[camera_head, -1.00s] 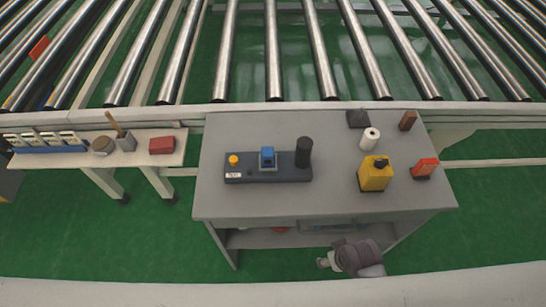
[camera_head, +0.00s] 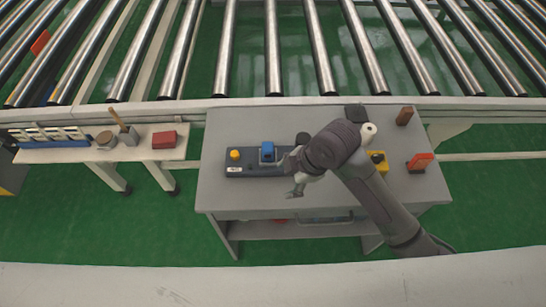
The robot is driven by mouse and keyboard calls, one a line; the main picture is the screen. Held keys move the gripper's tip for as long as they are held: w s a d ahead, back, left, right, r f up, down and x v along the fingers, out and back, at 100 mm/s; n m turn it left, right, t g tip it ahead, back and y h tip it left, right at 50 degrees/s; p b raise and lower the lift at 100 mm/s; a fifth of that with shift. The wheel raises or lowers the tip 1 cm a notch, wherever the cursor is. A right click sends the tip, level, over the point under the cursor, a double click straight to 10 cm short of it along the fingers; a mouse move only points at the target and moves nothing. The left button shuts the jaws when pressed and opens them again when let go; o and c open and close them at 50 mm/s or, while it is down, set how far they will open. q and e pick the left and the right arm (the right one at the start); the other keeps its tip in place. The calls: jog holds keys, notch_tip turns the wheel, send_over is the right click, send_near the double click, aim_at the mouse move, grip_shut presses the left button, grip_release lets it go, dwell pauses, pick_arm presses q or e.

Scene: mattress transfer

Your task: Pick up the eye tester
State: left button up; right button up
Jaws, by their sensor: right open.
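A long dark box (camera_head: 249,171) with a yellow button (camera_head: 235,154), a white label and a blue block (camera_head: 267,152) lies on the left part of the grey table. It looks like the eye tester, but the picture does not name it. My right gripper (camera_head: 292,178) is over the table at the box's right end, open and apparently empty; whether it touches the box I cannot tell. My arm hides the box's right end and most of the black cylinder (camera_head: 302,138). My left gripper is not in view.
The grey table (camera_head: 235,200) also holds a white roll (camera_head: 369,131), a partly hidden yellow container (camera_head: 378,160), an orange-red item (camera_head: 419,162) and a brown block (camera_head: 404,116). A roller conveyor (camera_head: 272,60) runs behind. A side bench (camera_head: 180,150) stands left.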

aim_at(304, 138)
jog(key=w+d+r+n+g+h, duration=0.1)
jog(key=w+d+r+n+h, duration=0.2)
jog(key=r+n, duration=0.4)
jog(key=w+d+r+n+g+h, duration=0.1)
jog(key=w+d+r+n, duration=0.1)
jog(key=w+r+n, duration=0.55)
jog(key=shift+n, duration=0.65)
jog(key=f, duration=0.3)
jog(key=s+f+p, duration=0.1)
jog(key=f, duration=0.5)
jog(key=shift+s+f, duration=0.35)
jog(key=shift+f, duration=0.05)
jog(key=f, duration=0.1)
jog(key=f+p, duration=0.1)
jog(key=f, duration=0.1)
jog(key=w+f, duration=0.1)
jog(key=shift+a+f+p, duration=0.3)
jog(key=shift+f+p, duration=0.1)
jog(key=shift+f, duration=0.3)
jog(key=shift+w+r, duration=0.1)
grip_shut()
